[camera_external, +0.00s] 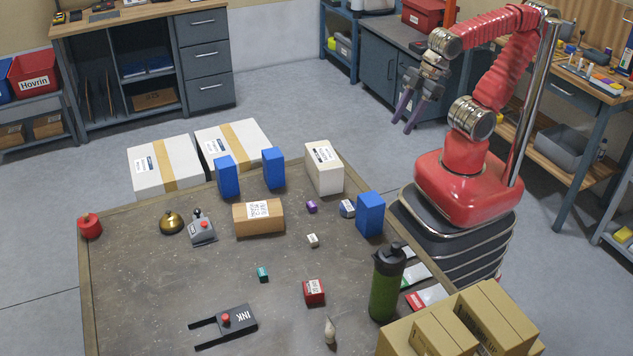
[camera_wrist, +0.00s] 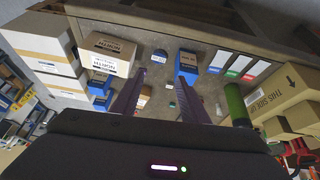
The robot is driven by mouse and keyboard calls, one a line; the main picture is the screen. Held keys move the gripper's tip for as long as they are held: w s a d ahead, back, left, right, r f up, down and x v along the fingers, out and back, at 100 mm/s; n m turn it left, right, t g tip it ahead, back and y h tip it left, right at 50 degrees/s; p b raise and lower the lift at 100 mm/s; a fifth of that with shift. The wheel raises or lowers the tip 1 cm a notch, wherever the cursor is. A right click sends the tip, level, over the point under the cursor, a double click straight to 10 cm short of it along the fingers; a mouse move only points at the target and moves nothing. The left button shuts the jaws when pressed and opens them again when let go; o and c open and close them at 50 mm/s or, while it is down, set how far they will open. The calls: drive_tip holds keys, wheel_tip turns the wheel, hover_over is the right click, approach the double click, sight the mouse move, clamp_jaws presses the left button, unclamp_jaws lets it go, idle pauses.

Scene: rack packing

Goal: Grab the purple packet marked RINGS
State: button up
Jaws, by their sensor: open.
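My gripper (camera_external: 408,128) is raised in front of my base, beyond the table's right corner. Its two long purple-grey fingers are apart with nothing between them, also in the wrist view (camera_wrist: 160,82). Flat white packets lie along the table's right edge. In the wrist view, one has a blue or purple-looking end (camera_wrist: 219,61), one a green end (camera_wrist: 238,66) and one a red end (camera_wrist: 257,71). In the external view the green (camera_external: 415,274) and red (camera_external: 427,297) ones show beside the bottle. The word RINGS is not readable on any packet. A small purple cube (camera_external: 311,206) stands mid-table.
A green bottle (camera_external: 384,290) stands close beside the packets. A tall blue box (camera_external: 370,214) is at their far end. Cardboard boxes (camera_external: 460,325) fill the near right corner. A white box (camera_external: 324,167) stands at the back. The table (camera_external: 190,285) has bare room in the middle left.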

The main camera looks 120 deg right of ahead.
drive_tip(key=w+a+f+n+g+h, duration=0.1)
drive_tip(key=w+f+n+g+h, duration=0.2)
drive_tip(key=w+f+n+h, duration=0.55)
drive_tip(key=w+a+f+n+g+h, duration=0.1)
drive_tip(key=w+f+n+g, duration=0.35)
drive_tip(key=w, duration=0.95)
drive_tip(key=n+t+h, duration=0.3)
drive_tip(key=n+h, duration=0.1)
drive_tip(key=n, duration=0.1)
approach(312, 206)
drive_tip(key=shift+s+a+r, duration=0.1)
drive_tip(key=shift+a+r, duration=0.55)
drive_tip(key=shift+a, duration=0.15)
drive_tip(key=shift+d, duration=0.1)
drive_tip(key=shift+x, duration=3.3)
drive_tip(key=shift+s, duration=0.1)
